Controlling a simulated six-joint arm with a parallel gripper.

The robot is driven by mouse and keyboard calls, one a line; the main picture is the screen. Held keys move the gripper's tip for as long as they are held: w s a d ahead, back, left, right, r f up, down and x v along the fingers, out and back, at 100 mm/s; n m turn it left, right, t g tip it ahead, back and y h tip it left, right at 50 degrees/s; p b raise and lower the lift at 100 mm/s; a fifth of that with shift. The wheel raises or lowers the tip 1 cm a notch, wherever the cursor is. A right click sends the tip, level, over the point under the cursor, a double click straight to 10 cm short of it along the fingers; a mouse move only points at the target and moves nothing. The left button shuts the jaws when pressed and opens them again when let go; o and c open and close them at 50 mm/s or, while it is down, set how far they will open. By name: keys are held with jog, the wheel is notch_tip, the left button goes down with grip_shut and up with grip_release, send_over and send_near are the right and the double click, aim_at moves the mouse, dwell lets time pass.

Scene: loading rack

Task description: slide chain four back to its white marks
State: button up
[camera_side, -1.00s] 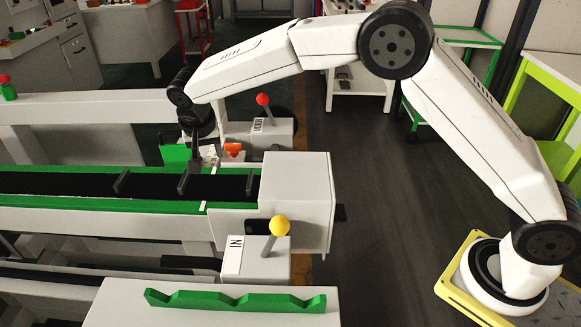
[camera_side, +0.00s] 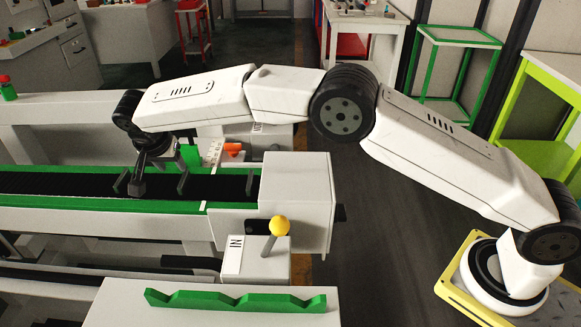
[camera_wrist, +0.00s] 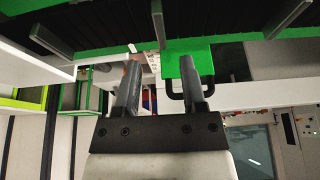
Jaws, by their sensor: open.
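The chain (camera_side: 222,188) is a black belt between green rails, with dark upright flights on it. One flight (camera_side: 183,183) stands right of my gripper (camera_side: 138,188), another (camera_side: 119,183) just left of it, and a third (camera_side: 250,182) near the right end. My gripper is open and low over the belt between the first two; contact cannot be told. A white mark (camera_side: 205,206) crosses the near green rail, to the right of the middle flight. In the wrist view my open fingers (camera_wrist: 160,70) show with nothing between them, and flights (camera_wrist: 158,25) show beyond. No chain number is readable.
A yellow-knobbed lever (camera_side: 279,226) stands on a box marked IN at the near side. An orange part (camera_side: 233,149) and a white dotted plate (camera_side: 212,152) sit at the far rail. A green notched rack (camera_side: 235,301) lies in front.

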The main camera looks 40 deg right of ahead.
aim_at(182, 180)
jog(key=shift+x, duration=3.6)
grip_shut()
